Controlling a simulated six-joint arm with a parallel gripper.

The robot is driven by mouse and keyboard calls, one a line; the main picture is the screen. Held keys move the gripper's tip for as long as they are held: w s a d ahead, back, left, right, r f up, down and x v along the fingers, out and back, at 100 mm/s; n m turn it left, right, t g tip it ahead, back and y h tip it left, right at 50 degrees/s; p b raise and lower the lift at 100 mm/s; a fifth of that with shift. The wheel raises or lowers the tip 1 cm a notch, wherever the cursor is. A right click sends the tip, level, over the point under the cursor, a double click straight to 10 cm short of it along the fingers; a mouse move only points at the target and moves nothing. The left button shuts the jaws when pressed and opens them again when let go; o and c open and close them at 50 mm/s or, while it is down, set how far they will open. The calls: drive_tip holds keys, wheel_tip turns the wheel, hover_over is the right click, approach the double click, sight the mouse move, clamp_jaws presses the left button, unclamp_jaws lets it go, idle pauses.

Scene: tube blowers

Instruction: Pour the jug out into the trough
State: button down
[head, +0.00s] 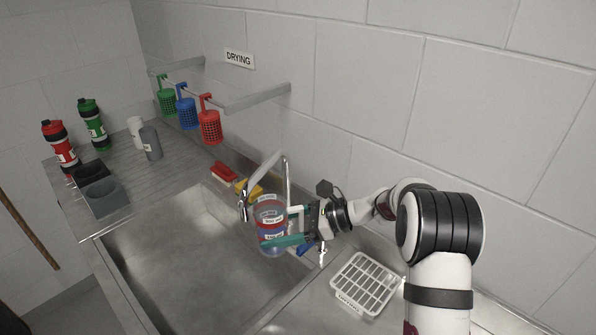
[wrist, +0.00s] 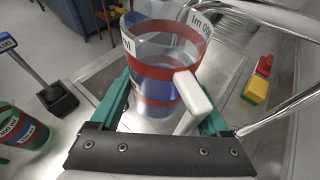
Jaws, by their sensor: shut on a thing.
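The jug (head: 271,214) is clear, with red bands, white labels and a white handle. My gripper (head: 275,230) has its teal fingers shut on the jug's sides and holds it about upright. In the wrist view the jug (wrist: 155,50) stands between the fingers, its handle toward my wrist. Bluish colour shows in its lower part; I cannot tell whether this is a band or liquid. The trough (head: 185,245) is the steel sink basin. The jug appears in front of its right end, close to the tap; its height above the trough is unclear.
The tap (head: 246,196) stands close beside the jug. Red (head: 224,172) and yellow (head: 250,188) brushes or blocks lie on the back ledge. A white rack (head: 362,281) lies at the right. Bottles and dark holders (head: 105,197) stand at the left. The trough's left part is clear.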

drive_tip(key=a+f+n+t+h, duration=0.5)
drive_tip(key=f+h, duration=0.7)
drive_tip(key=h, duration=0.6)
drive_tip(key=shift+s+a+f+n+t, duration=0.3)
drive_tip(key=shift+a+f+n+t, duration=0.1)
drive_tip(key=shift+a+n, duration=0.7)
drive_tip(key=shift+r, duration=0.1)
